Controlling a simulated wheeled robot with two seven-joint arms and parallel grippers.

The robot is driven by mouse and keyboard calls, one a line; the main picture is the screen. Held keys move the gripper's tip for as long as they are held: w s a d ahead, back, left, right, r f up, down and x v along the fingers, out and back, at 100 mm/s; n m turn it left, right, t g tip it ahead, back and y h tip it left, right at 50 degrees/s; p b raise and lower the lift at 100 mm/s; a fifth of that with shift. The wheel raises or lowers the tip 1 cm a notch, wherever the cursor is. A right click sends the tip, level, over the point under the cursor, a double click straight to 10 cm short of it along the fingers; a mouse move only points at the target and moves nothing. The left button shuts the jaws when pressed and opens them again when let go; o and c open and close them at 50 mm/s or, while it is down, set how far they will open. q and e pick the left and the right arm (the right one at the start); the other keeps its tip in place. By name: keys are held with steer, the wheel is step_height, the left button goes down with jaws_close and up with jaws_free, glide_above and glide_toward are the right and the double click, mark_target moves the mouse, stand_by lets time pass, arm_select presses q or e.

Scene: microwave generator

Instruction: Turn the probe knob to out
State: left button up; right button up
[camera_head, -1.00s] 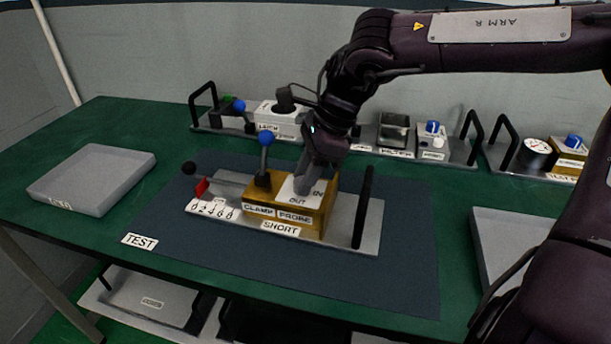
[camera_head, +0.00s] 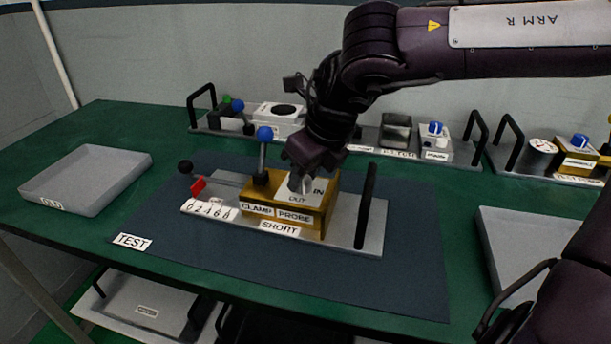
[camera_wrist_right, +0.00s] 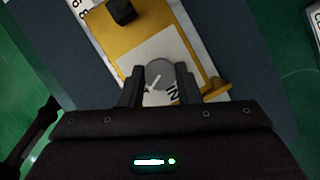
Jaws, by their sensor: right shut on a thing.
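The short fixture (camera_head: 352,230) stands on the dark test mat. Its yellow block (camera_head: 318,219) carries "CLAMP" and "PROBE" labels and a white plate marked "IN" and "OUT". My right gripper (camera_head: 300,182) is over this plate from above, its fingers on the probe knob. In the right wrist view the knob (camera_wrist_right: 162,72) is a grey disc with a white pointer line, held between both fingers of the gripper (camera_wrist_right: 159,84). "IN" shows beside the pointer there; "OUT" is not readable in that view. I cannot tell exactly which mark the pointer meets. My left gripper is out of view.
A blue-topped clamp lever (camera_head: 264,135) stands upright just left of my gripper. A black handle (camera_head: 365,205) rises at the fixture's right. Grey trays (camera_head: 95,170) and (camera_head: 510,235) flank the mat. Other fixtures line the table's back.

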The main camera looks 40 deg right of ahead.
steer(key=m+h, duration=0.1)
steer(key=m, duration=0.1)
steer(key=shift+a+m+b, duration=0.1)
steer(key=shift+m+b, duration=0.2)
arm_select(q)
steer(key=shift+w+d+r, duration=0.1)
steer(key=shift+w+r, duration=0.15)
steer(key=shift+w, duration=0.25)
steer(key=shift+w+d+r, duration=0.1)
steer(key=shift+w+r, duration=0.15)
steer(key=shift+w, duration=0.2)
arm_select(e)
steer(key=shift+m+h, duration=0.5)
steer(key=shift+m, duration=0.7)
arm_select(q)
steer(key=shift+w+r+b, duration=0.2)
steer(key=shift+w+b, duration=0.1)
arm_select(e)
steer(key=o, duration=1)
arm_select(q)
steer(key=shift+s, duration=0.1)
